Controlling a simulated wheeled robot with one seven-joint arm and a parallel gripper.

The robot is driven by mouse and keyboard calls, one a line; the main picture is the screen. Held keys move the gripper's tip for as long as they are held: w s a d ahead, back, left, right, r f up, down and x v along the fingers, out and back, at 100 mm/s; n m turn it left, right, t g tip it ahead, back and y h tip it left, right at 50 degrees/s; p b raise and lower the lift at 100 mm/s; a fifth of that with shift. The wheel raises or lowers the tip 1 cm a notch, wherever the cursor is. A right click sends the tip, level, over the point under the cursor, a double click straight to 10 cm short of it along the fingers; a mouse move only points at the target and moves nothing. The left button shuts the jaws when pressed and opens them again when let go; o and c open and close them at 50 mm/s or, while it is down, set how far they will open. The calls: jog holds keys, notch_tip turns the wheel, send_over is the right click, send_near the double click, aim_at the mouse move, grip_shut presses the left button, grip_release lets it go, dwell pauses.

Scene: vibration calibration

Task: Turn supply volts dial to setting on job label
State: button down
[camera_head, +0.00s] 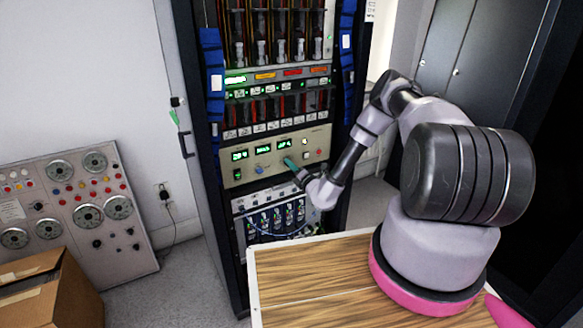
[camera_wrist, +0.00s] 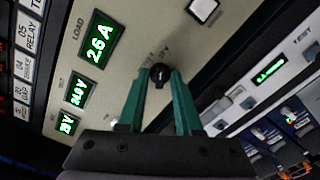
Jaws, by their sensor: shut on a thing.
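The dial is a small black knob (camera_wrist: 160,74) with a light pointer mark, on a beige supply panel (camera_head: 233,177). In the wrist view, my gripper (camera_wrist: 161,80) has its green fingers on either side of the knob, shut on it. The lettering around the knob is too blurred to read. A second display (camera_wrist: 79,91) appears to read 24.0 V, and a third display (camera_wrist: 67,124) is partly legible. In the head view, my gripper (camera_head: 289,162) touches the panel and hides the knob. I cannot identify a readable job label.
The panel sits in a tall dark rack (camera_head: 199,140) with blue straps. A lower unit with cables (camera_head: 275,215) is just below the panel. A wood-topped surface (camera_head: 310,270) stands in front. A sloped console (camera_head: 75,205) and a cardboard box (camera_head: 70,290) are at left.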

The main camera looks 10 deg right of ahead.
jog(key=shift+s+f, duration=0.1)
jog(key=shift+f, duration=0.05)
jog(key=c, duration=0.6)
grip_release()
jog(key=v, duration=1)
jog(key=shift+s, duration=0.35)
jog(key=shift+d, duration=0.1)
